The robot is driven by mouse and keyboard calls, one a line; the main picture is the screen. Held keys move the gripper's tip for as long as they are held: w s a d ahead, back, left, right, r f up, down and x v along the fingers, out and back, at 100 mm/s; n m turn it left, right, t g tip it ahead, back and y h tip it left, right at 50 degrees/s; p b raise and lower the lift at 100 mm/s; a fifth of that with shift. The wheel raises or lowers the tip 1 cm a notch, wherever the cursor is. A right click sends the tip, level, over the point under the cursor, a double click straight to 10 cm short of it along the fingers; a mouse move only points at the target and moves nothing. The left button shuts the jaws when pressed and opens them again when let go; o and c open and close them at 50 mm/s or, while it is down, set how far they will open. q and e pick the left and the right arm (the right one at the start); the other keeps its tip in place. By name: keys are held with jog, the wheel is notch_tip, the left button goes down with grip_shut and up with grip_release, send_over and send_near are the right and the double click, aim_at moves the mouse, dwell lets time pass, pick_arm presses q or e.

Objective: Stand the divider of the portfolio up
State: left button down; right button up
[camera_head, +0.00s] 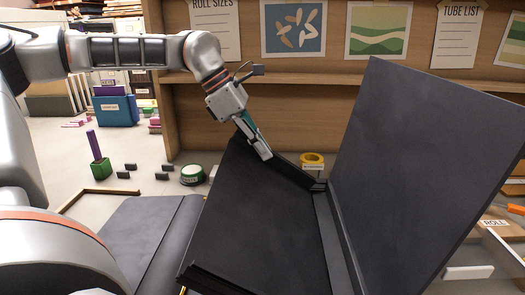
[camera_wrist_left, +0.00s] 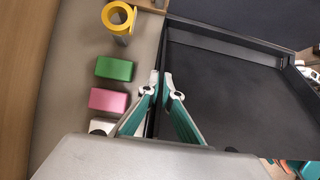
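The dark portfolio lies open in the head view. Its large right panel (camera_head: 425,165) stands up, leaning right. The divider (camera_head: 262,225), a dark panel with raised rims, is tilted, its far left corner raised; it also shows in the left wrist view (camera_wrist_left: 225,90). Another dark panel (camera_head: 145,230) lies low on the left. My left gripper (camera_head: 265,152) is at the divider's far rim. In the left wrist view its teal fingers (camera_wrist_left: 161,82) straddle that rim with almost no gap, so it looks shut on it. My right gripper is not identifiable.
A yellow tape roll (camera_head: 312,159) stands behind the divider. A green tape roll (camera_head: 192,174), small dark blocks and a green cup (camera_head: 101,168) stand at the left. A wooden board with posters closes the back. A drawer (camera_head: 500,245) is at the right.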

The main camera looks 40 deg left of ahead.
pick_arm(q)
jog(key=c, duration=2.6)
grip_release()
jog(key=shift+o, duration=0.2)
jog(key=v, duration=1.2)
jog(key=shift+d, duration=0.15)
